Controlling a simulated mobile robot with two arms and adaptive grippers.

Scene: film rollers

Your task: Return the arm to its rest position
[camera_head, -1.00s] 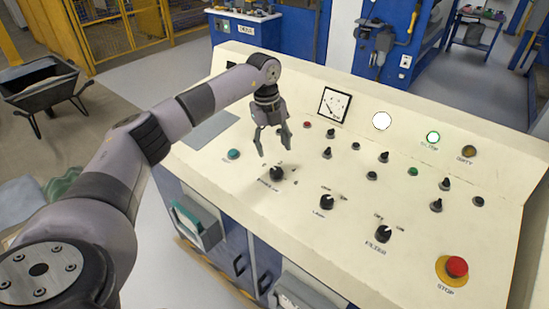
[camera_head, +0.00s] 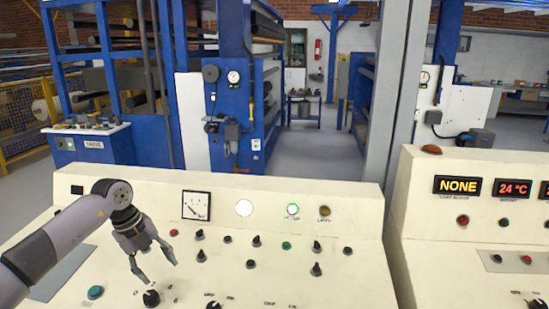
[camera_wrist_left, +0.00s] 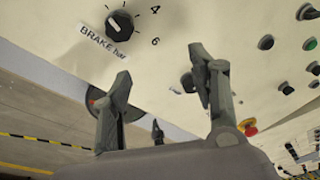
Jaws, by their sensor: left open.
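My left arm (camera_head: 62,243) reaches in from the left over the cream control panel (camera_head: 290,170). Its gripper (camera_head: 158,271) points down with its fingers spread and nothing between them. The black brake knob (camera_head: 151,298) is on the panel just below the fingertips in the head view, apart from them. In the left wrist view the open gripper (camera_wrist_left: 160,70) shows both fingers, and the brake knob (camera_wrist_left: 120,22), labelled "BRAKE bar", lies beyond and to the left of them. My right gripper is not in view.
The panel carries a gauge (camera_head: 196,205), several small knobs and a teal button (camera_head: 95,292). A second console (camera_head: 470,215) with displays reading "NONE" and "24 °C" stands at the right. Blue machines (camera_head: 235,90) stand behind, with an open aisle (camera_head: 310,150) between them.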

